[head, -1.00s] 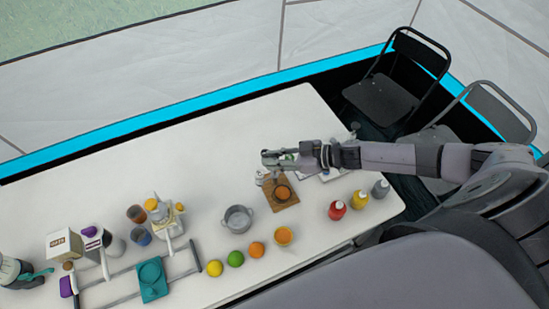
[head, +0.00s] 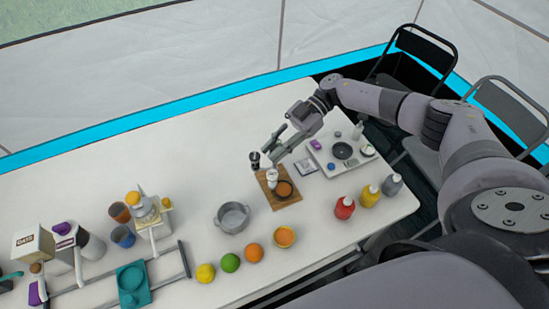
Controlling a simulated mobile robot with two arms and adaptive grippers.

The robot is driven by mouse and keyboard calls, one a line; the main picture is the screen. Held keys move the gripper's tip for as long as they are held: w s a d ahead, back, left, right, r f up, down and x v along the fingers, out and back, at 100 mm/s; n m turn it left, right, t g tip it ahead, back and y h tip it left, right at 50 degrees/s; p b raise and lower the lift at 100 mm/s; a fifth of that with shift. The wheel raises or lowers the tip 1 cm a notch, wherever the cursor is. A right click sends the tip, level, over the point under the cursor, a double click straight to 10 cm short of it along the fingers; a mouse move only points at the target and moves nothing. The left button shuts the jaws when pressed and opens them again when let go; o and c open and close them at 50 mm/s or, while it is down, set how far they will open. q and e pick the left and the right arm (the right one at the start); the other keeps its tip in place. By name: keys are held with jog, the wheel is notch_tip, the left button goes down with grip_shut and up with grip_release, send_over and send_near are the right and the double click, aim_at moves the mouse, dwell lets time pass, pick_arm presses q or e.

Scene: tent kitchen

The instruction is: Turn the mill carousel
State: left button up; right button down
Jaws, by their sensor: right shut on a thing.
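A wooden board (head: 293,200) on the white table carries a brown round piece (head: 285,189) and a pale mill-like piece (head: 272,176). A dark-topped piece (head: 254,160) stands at its far left corner. I take these together as the mill carousel; its turning part is too small to make out. My right gripper (head: 270,150) is at the far side of the board, with its fingertips at the mill-like pieces. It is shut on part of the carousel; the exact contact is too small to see. My left gripper is not in view.
A tray (head: 366,165) with small items lies to the right. A grey pot (head: 232,217) and several fruits are to the left and front. The back left of the table (head: 170,155) is clear.

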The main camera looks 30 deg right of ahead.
jog(key=n+g+h+b, duration=0.1)
jog(key=n+g+b, duration=0.1)
jog(key=b, duration=0.1)
jog(key=n+g+b, duration=0.2)
jog(key=b, duration=0.1)
jog(key=shift+w+f+g+h, duration=0.1)
jog(key=shift+f+g+h, duration=0.1)
jog(key=shift+g+h, duration=0.15)
jog(key=shift+r+n+g+h+b, duration=0.25)
jog(key=shift+n+g+h+b, duration=0.4)
jog(key=shift+n+g+b, duration=0.35)
jog(key=c, duration=1.4)
grip_release()
notch_tip(320, 180, up, 10)
